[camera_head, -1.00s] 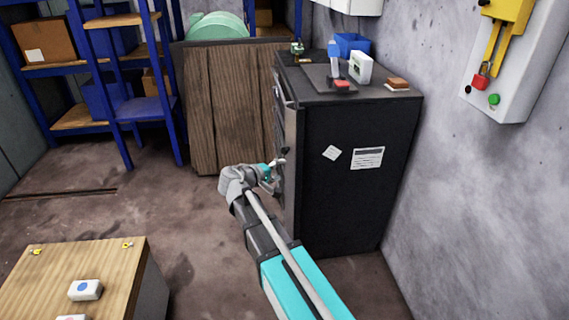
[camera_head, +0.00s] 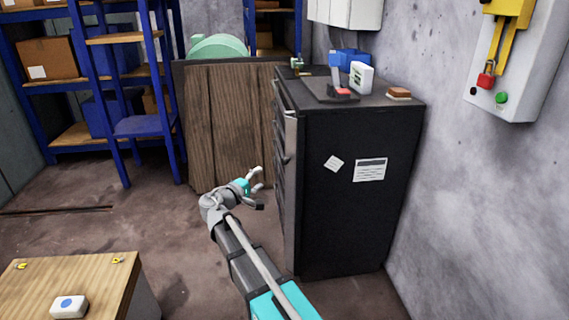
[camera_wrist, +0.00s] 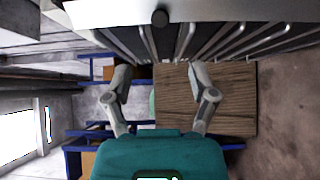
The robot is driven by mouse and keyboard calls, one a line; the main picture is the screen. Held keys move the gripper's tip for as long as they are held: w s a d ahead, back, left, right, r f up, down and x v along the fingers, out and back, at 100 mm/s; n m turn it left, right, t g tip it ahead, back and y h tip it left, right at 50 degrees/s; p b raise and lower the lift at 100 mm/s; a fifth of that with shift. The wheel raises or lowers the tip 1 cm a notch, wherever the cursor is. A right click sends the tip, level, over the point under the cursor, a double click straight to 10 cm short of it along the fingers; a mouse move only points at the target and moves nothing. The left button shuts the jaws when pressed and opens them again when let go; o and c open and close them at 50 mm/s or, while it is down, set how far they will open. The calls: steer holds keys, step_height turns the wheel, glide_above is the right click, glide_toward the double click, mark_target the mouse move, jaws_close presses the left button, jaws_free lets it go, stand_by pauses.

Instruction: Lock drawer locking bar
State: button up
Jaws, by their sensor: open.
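The black drawer cabinet (camera_head: 345,215) stands against the wall, with its drawer front seen edge-on at its left side. The locking bar (camera_head: 290,150) is a light grey upright strip along that front. In the wrist view the bar (camera_wrist: 225,10) runs across the top as a pale strip, with a round black knob (camera_wrist: 160,18) on it. Several drawer handles (camera_wrist: 185,40) lie below it there. My gripper (camera_head: 258,187) is open and empty, left of the cabinet front and apart from it. In the wrist view its fingers (camera_wrist: 160,78) are spread below the bar and handles. Whether the bar is latched cannot be told.
A wooden panel (camera_head: 225,125) stands behind my gripper, beside blue shelving (camera_head: 135,125). A wooden-topped box (camera_head: 110,285) is at lower left. A red padlock (camera_head: 487,75) hangs on the wall box. Floor left of my gripper is clear.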

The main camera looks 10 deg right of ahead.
mark_target(283, 162)
steer(key=shift+w+d, duration=0.1)
steer(key=x, duration=1.3)
steer(key=shift+w+d, duration=0.1)
steer(key=shift+d, duration=0.1)
steer(key=shift+c, duration=0.3)
jaws_close()
